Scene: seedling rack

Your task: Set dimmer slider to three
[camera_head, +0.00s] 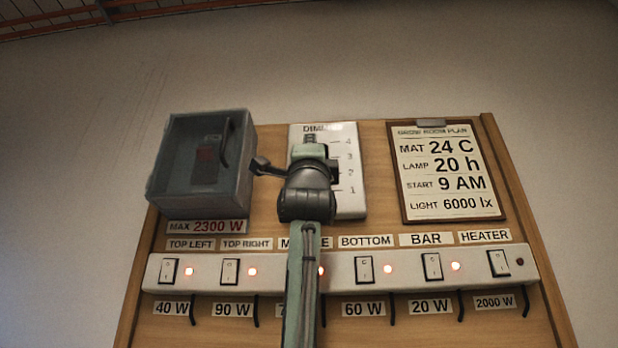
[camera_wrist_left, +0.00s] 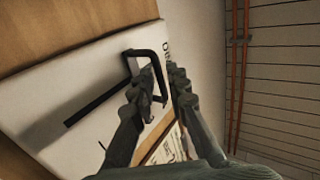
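The white dimmer panel (camera_head: 347,185) is on the wooden board, with marks 1 to 4 rising up its right side. My left gripper (camera_head: 310,140) is in front of it, near the top of the scale, and hides the slider in the head view. In the left wrist view, the dimmer slider (camera_wrist_left: 131,64) is a black loop handle at the upper end of a dark slot, around the 4 end. The fingers of my left gripper (camera_wrist_left: 163,72) are close together, with the handle's outer bar between them. My right gripper is not in view.
A grey box with a lever (camera_head: 180,195) is left of the panel. A clipboard (camera_head: 404,200) is to the right, listing lamp, mat and light values. A white switch strip (camera_head: 345,268) with several lit switches runs below, partly behind my arm.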

